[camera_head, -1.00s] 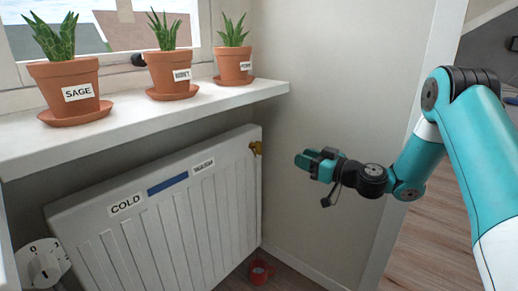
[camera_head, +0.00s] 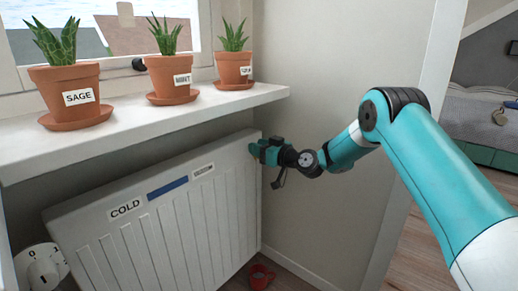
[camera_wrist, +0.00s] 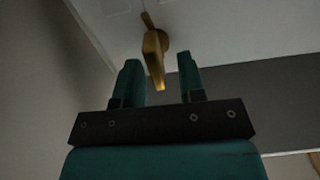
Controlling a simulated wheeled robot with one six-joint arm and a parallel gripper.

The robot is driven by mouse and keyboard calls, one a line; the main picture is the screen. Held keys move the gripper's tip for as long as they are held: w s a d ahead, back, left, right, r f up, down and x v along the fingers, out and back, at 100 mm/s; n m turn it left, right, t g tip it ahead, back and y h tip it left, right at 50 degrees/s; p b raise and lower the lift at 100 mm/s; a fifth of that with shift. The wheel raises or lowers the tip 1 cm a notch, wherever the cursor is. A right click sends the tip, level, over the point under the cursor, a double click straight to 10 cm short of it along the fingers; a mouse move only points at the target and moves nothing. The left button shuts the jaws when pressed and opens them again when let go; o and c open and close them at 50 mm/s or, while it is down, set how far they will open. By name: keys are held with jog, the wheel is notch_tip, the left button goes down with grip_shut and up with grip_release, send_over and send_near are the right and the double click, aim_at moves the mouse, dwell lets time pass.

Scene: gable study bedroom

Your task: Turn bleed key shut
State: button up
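The brass bleed key (camera_wrist: 154,58) sits on the white radiator (camera_head: 230,195), at its upper right end. In the wrist view the key's flat handle points toward my gripper and lies between the two fingertips, with a gap on each side. My gripper (camera_wrist: 160,80) is open around it; its teal fingers do not appear to touch the key. In the head view my gripper (camera_head: 264,152) is at the radiator's top right corner and hides the key. The radiator carries a COLD label (camera_head: 125,208), a blue strip (camera_head: 167,188) and another label too small to read.
A white windowsill (camera_head: 150,118) juts out above the radiator, holding potted plants, including SAGE (camera_head: 68,95). A red cup (camera_head: 261,276) is on the floor below the radiator's right end. A white dial (camera_head: 42,268) is at lower left. The wall (camera_head: 335,110) is close on the right.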

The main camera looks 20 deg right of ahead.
grip_shut()
dwell(0.3)
jog(key=shift+w+d+f+m+p, duration=0.25)
jog(key=shift+m+p, duration=0.8)
jog(key=shift+m, duration=1.85)
jog(key=shift+w+d+f+m+p, duration=0.1)
jog(key=shift+d+f+m+p, duration=0.6)
jog(key=shift+m, duration=2.2)
jog(key=shift+w+a+f+m+p, duration=0.15)
jog(key=shift+m+p, duration=1.2)
jog(key=shift+m, duration=1.55)
